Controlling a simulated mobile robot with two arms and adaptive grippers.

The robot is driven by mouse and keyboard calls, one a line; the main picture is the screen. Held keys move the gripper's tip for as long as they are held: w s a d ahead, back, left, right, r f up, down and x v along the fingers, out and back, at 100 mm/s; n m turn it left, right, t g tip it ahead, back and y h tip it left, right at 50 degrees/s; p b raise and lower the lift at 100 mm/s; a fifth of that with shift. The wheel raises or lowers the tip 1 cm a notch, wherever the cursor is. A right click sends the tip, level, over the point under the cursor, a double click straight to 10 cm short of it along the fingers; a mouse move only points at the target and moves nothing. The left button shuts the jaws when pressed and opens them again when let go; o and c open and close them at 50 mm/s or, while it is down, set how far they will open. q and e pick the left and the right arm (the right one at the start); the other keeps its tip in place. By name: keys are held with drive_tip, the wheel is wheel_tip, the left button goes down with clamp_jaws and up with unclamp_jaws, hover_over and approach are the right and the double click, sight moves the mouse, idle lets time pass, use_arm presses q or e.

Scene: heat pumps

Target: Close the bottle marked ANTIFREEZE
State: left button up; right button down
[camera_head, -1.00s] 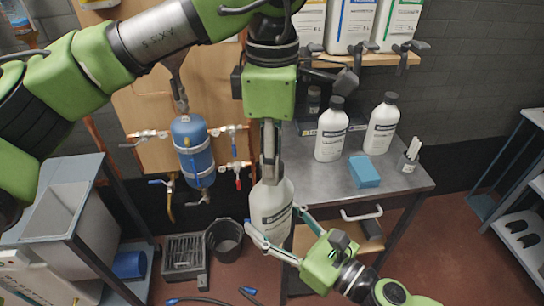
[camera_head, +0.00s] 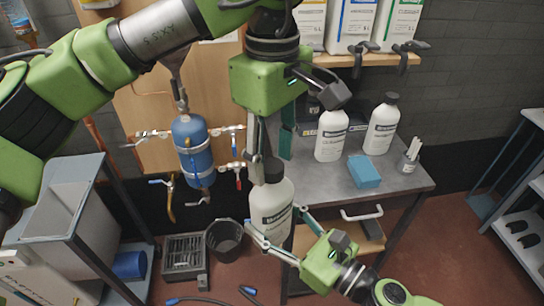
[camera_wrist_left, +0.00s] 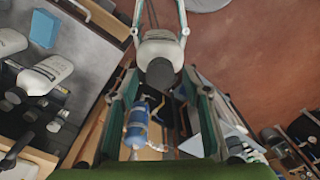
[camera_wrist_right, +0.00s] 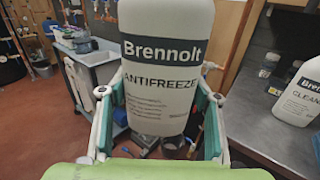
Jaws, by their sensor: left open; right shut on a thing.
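The white bottle marked ANTIFREEZE (camera_wrist_right: 160,78) stands upright in the air, clasped by my right gripper (camera_head: 280,238), one finger on either side of its body. Its dark cap (camera_head: 273,171) sits on the neck; it also shows in the left wrist view (camera_wrist_left: 160,75). I cannot tell how tight the cap is. My left gripper (camera_head: 271,152) is open above the bottle, its fingers apart on either side of the cap and clear of it.
Two more white bottles with dark caps (camera_head: 332,137) (camera_head: 381,126) stand on the grey table (camera_head: 330,182), with a blue block (camera_head: 364,171) and a cup of sticks (camera_head: 408,160). A blue tank with valves (camera_head: 193,152) hangs behind on the left. A black bucket (camera_head: 224,240) is on the floor.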

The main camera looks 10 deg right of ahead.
use_arm(q)
drive_tip(key=shift+s+r, duration=0.1)
drive_tip(key=shift+r, duration=1.8)
drive_tip(key=shift+c, duration=0.4)
drive_tip(key=n, duration=0.2)
drive_tip(key=r+n, duration=0.1)
drive_tip(key=n, duration=0.3)
drive_tip(key=shift+s+d+r+n, duration=0.15)
drive_tip(key=shift+r+n, duration=0.15)
drive_tip(key=shift+n, duration=0.1)
drive_tip(key=n, duration=0.2)
drive_tip(key=r+n, duration=0.1)
drive_tip(key=shift+n, duration=0.4)
drive_tip(key=n, duration=0.1)
drive_tip(key=r+n, duration=0.1)
drive_tip(key=n, duration=0.1)
drive_tip(key=shift+w+n, duration=0.2)
drive_tip(key=shift+n, duration=0.1)
drive_tip(key=shift+f, duration=0.15)
drive_tip(key=shift+f, duration=3.95)
drive_tip(key=shift+c, duration=0.3)
